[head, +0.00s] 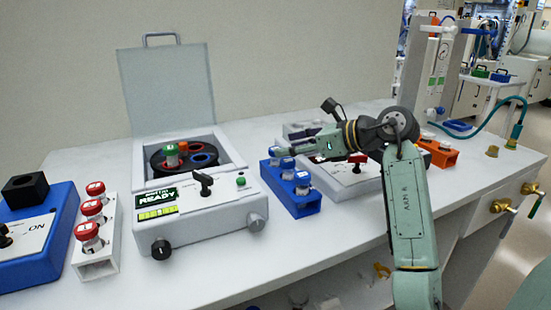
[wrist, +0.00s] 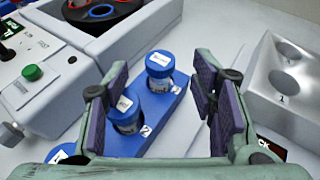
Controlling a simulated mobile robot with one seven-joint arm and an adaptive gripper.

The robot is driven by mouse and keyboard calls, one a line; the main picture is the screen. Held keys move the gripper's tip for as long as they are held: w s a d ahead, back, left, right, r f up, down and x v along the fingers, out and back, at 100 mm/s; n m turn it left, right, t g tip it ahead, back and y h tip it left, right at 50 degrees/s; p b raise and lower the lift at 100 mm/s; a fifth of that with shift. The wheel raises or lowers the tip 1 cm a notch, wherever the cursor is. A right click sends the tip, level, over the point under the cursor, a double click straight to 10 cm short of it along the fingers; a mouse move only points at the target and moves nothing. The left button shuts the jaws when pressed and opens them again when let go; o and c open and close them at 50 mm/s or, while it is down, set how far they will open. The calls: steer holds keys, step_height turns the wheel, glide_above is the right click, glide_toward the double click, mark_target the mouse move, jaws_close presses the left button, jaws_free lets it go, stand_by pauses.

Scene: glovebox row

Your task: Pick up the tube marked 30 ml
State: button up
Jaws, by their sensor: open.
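A blue rack (head: 306,209) holds blue-capped tubes upright on the bench. In the wrist view, my gripper (wrist: 161,72) is open and empty above the rack (wrist: 165,112). A far tube (wrist: 160,66) and a middle tube (wrist: 126,112) show between the fingers. The middle one is nearer the left finger. A third blue cap (wrist: 66,153) is partly hidden at the lower left. The cap labels are too small to read, so I cannot tell which tube is marked 30 ml. In the head view my gripper (head: 284,151) hides part of the rack's far end.
A white rack (head: 97,260) of red-capped tubes is further left. A grey block with holes (wrist: 290,100) lies close on the right in the wrist view. An orange rack (head: 437,153) stands at right.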

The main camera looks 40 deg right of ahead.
mark_target(275, 163)
steer(key=x, duration=0.3)
steer(key=c, duration=1.2)
